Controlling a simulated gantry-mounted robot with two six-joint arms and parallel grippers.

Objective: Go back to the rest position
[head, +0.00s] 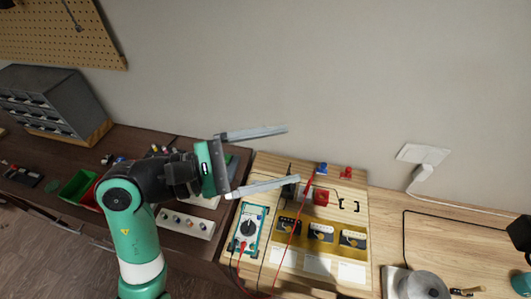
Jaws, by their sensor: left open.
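My left gripper (293,153) is open, with its two long grey fingers spread wide apart and pointing right. Nothing is between the fingers. In the picture it is above the upper left part of a light wooden board (262,172), with the wall behind. My green and black left arm comes up from the bottom left. My right gripper's fingers do not show.
The board bears a teal multimeter (249,229) with red and black leads, a red block (321,197) and a gold panel (291,244). Left are a white strip (187,224), a green bin (77,186) and a drawer cabinet (45,104). A round metal object (424,286) stands at right.

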